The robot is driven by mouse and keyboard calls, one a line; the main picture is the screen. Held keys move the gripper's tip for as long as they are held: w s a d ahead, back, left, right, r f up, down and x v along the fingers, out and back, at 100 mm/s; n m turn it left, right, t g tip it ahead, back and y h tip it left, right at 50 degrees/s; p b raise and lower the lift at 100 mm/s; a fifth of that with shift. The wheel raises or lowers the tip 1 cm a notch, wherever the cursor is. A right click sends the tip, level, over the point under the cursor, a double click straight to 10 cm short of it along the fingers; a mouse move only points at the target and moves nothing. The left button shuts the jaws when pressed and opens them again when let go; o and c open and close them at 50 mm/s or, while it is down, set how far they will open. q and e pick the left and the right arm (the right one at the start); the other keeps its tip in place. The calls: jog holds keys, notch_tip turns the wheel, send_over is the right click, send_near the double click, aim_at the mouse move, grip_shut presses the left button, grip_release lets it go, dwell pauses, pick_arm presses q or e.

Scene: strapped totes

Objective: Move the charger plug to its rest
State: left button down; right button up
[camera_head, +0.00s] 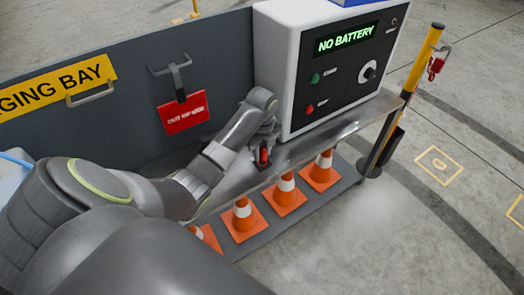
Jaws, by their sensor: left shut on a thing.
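My left gripper (263,148) reaches in from the left over the metal bench, just in front of the charger box. It is shut on a small red and black piece, which looks like the charger plug (263,158). The plug is held low, close to the bench top; I cannot tell whether it touches it. The fingers and wrist hide much of it. I cannot make out a rest for the plug. The white charger box (277,70) has a dark front panel whose screen reads "NO BATTERY". My right gripper is not in view.
The metal bench (340,125) has several orange cones (320,172) on its lower shelf. A red sign (184,115) hangs from a bracket on the dark back panel (225,50). A yellow post (425,55) with a red padlock (436,66) stands right. The floor at right is open.

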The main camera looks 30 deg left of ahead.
pick_arm(q)
jog(key=shift+f+b, duration=0.45)
jog(key=shift+f, duration=0.15)
jog(key=shift+r+p, duration=0.1)
jog(key=shift+p, duration=0.2)
dwell(0.5)
jog(key=shift+p, duration=0.35)
dwell(0.4)
jog(key=shift+p, duration=0.4)
dwell(0.7)
jog(key=shift+p, duration=0.5)
jog(key=shift+a+f, duration=0.1)
jog(key=shift+f, duration=0.55)
